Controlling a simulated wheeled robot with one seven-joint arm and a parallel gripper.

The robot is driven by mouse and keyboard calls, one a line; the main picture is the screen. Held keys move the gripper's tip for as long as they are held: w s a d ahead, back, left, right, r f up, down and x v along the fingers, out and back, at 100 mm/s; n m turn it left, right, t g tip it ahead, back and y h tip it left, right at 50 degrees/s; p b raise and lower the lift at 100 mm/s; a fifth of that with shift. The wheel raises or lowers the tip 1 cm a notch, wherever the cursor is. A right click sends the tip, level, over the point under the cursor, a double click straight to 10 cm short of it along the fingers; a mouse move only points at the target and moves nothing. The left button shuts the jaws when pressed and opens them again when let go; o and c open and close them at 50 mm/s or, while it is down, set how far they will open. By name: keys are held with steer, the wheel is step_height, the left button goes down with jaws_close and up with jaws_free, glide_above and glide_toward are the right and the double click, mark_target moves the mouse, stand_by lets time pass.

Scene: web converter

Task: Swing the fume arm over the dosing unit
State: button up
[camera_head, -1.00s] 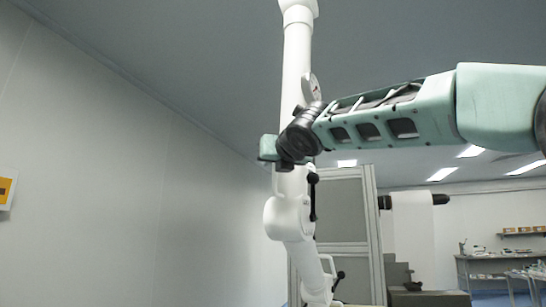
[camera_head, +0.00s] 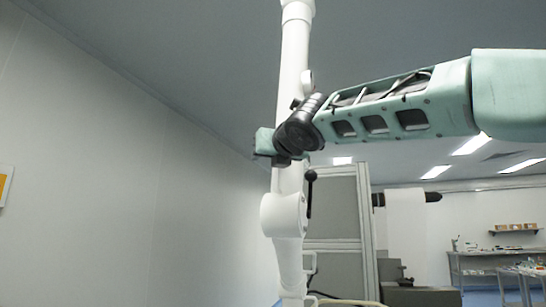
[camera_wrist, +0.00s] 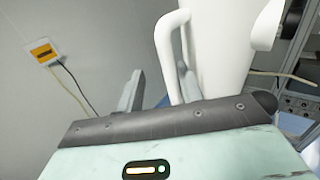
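The white fume arm (camera_head: 292,100) hangs from above as a jointed tube with a black lever at its elbow. It also fills the upper right of the wrist view (camera_wrist: 220,50), where its white loop handle (camera_wrist: 167,55) shows. My gripper (camera_wrist: 160,70) is around one bar of this handle. The bar is near the right finger, and a gap shows between it and the left finger. In the head view my gripper's fingers are hidden at the tube. I cannot clearly identify the dosing unit.
A grey-framed cabinet (camera_head: 335,225) stands behind the fume arm. A white roll on a dark shaft (camera_head: 405,225) is to its right. Benches (camera_head: 490,268) stand at the far right. A plain wall (camera_head: 90,170) with a yellow sign (camera_head: 4,186) is on the left.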

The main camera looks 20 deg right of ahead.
steer(key=shift+d+r, duration=0.1)
steer(key=shift+d, duration=0.05)
stand_by(0.6)
steer(key=s+b, duration=0.9)
steer(key=s, duration=0.8)
steer(key=shift+s+d+b, duration=0.2)
steer(key=shift+d+b, duration=0.15)
steer(key=shift+d, duration=0.1)
